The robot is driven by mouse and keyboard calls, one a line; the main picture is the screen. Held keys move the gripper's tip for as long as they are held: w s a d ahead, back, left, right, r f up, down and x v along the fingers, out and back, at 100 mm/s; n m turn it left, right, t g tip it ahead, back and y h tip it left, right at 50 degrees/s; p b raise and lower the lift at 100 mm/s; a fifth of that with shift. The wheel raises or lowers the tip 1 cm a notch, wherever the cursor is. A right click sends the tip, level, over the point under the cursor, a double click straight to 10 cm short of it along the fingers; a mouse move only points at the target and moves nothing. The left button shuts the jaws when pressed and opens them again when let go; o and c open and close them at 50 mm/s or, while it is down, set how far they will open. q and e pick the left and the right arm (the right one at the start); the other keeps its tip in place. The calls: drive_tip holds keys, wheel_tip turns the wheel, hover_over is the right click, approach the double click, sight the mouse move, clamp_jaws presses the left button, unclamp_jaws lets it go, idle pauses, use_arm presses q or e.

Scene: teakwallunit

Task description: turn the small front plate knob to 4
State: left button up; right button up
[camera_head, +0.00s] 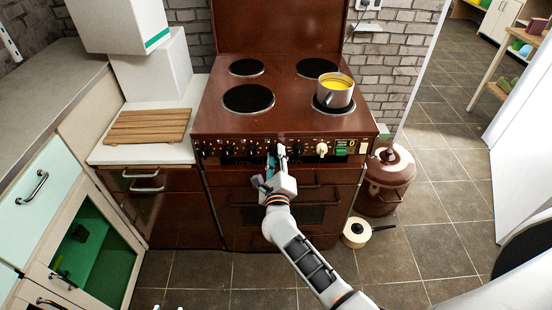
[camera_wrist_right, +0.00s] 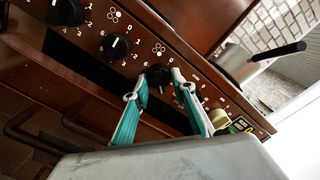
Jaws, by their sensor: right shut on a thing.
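The brown stove's control panel (camera_head: 215,150) runs along its front edge with a row of black knobs. My right gripper (camera_head: 278,155) is at the panel, right of its middle. In the right wrist view its two teal fingers (camera_wrist_right: 161,82) are closed on a black knob (camera_wrist_right: 158,73), one finger on each side. Numbers are printed around the knobs, but the fingers partly hide this one's dial and I cannot read its setting. Two other black knobs, one nearer (camera_wrist_right: 117,46) and one farther (camera_wrist_right: 68,11), sit to its left.
A metal pot (camera_head: 335,92) with yellow contents stands on the front right plate. A cream knob (camera_head: 321,149) is right of the gripped one. A lidded brown pot (camera_head: 388,175) and a small cream pan (camera_head: 357,233) stand on the floor at right.

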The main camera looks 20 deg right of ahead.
use_arm(q)
drive_tip(key=f+b, duration=0.2)
drive_tip(key=a+f+b, duration=0.1)
drive_tip(key=f+b, duration=0.1)
drive_tip(key=b, duration=0.1)
drive_tip(key=shift+w+f, duration=0.2)
drive_tip(key=shift+f, duration=0.05)
use_arm(e)
drive_tip(key=m, duration=0.9)
drive_tip(key=shift+a+f+m, duration=0.1)
drive_tip(key=shift+f+m, duration=0.1)
drive_tip(key=shift+m, duration=0.2)
use_arm(q)
drive_tip(key=shift+w+r, duration=0.15)
drive_tip(key=shift+r, duration=0.05)
use_arm(e)
drive_tip(key=shift+r, duration=0.1)
